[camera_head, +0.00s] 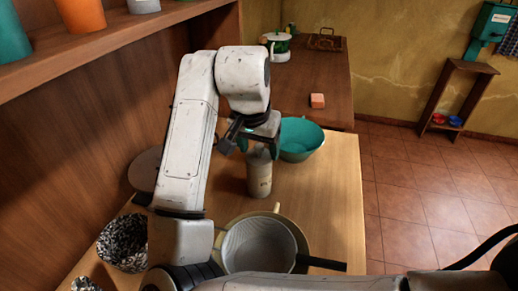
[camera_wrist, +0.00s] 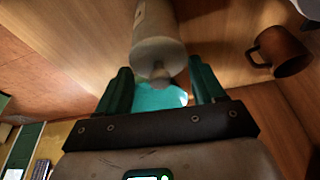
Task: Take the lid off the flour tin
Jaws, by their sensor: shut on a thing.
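The flour tin (camera_head: 259,180), a pale beige cylinder, stands upright on the light wooden counter (camera_head: 335,190). My gripper (camera_head: 258,146) is at its top, pointing down. In the wrist view, the tin (camera_wrist: 158,22) runs away from the camera, and its pale lid (camera_wrist: 158,52) with a small knob lies nearest. The dark teal fingers of my gripper (camera_wrist: 160,68) are on either side of this lid end, shut on the lid. The lid appears to sit on the tin; I cannot make out a gap. My gripper partly hides the lid in the head view.
A teal bowl (camera_head: 305,148) stands close behind the tin. A sieve (camera_head: 258,246) lies in front and a speckled bowl (camera_head: 120,246) at the left. An orange block (camera_head: 317,101) is farther back. A shelf (camera_head: 130,38) overhangs the left side. The counter's right part is clear.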

